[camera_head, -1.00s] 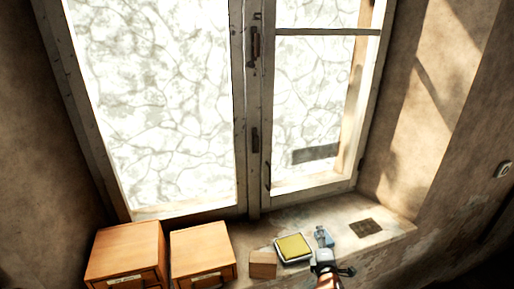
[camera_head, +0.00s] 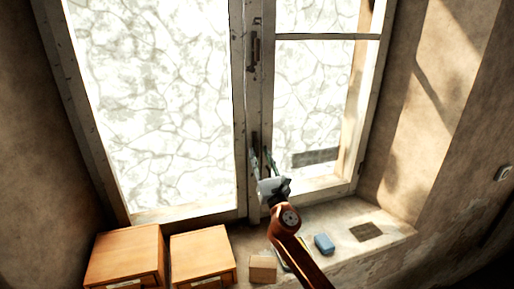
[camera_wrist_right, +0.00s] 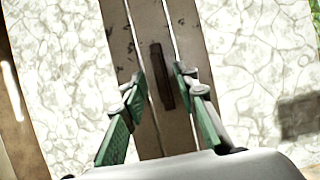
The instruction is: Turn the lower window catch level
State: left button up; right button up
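The lower window catch (camera_head: 254,141) is a dark, narrow bar on the middle post of the window. In the right wrist view the catch (camera_wrist_right: 162,76) stands close to upright, leaning slightly, between the fingertips. My right gripper (camera_head: 261,157) is in front of the post at the catch's height. In the wrist view its green-padded fingers (camera_wrist_right: 157,80) are spread on either side of the catch, with a visible gap to each. The gripper partly hides the catch in the head view. My left gripper is not in view.
An upper catch (camera_head: 255,48) sits higher on the same post. On the sill are two wooden drawer boxes (camera_head: 125,253) (camera_head: 201,251), a small wooden block (camera_head: 262,268), a blue object (camera_head: 324,244) and a dark square patch (camera_head: 366,231). My right arm covers the yellow-topped item.

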aim_at(258, 150)
jog(key=shift+x, duration=1.9)
jog(key=shift+f, duration=0.1)
jog(key=shift+c, duration=0.2)
grip_shut()
